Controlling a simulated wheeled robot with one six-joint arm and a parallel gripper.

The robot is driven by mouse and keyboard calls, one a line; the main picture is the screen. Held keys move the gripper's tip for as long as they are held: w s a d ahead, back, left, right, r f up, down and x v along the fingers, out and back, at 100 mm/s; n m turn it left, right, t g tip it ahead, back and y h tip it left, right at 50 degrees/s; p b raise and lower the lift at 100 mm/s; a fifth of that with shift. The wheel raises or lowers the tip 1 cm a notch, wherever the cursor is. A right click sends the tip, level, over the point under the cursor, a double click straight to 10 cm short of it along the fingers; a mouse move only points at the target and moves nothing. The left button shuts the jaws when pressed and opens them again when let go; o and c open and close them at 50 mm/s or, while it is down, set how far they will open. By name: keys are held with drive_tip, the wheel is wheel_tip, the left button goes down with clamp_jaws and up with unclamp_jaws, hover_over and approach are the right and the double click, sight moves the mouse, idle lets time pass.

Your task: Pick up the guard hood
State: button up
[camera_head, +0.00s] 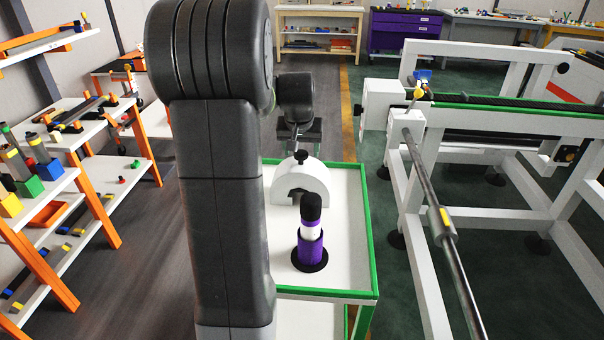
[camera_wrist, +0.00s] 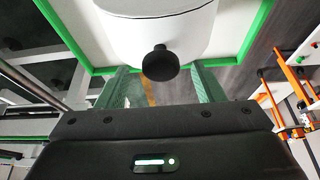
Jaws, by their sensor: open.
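The guard hood (camera_head: 285,184) is a white arched shell with a black knob on top. It stands on a white cart top with a green rim (camera_head: 370,235). In the wrist view the hood (camera_wrist: 160,28) fills the upper middle, and its black knob (camera_wrist: 160,64) points toward my gripper. My gripper (camera_head: 303,146) is open at the hood's top, close to the knob. In the wrist view its two green fingers (camera_wrist: 161,82) stand on either side of the knob, with gaps visible. Whether they are level with the knob I cannot tell.
A purple and white cylinder with a black top (camera_head: 310,235) stands upright on a black disc in front of the hood. A white frame with a long metal bar (camera_head: 435,205) is to the right. Orange-legged shelves (camera_head: 50,225) with parts are to the left.

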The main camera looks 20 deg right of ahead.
drive_tip(key=shift+x, duration=1.2)
drive_tip(key=shift+a, duration=0.1)
clamp_jaws()
drive_tip(key=shift+r, duration=0.1)
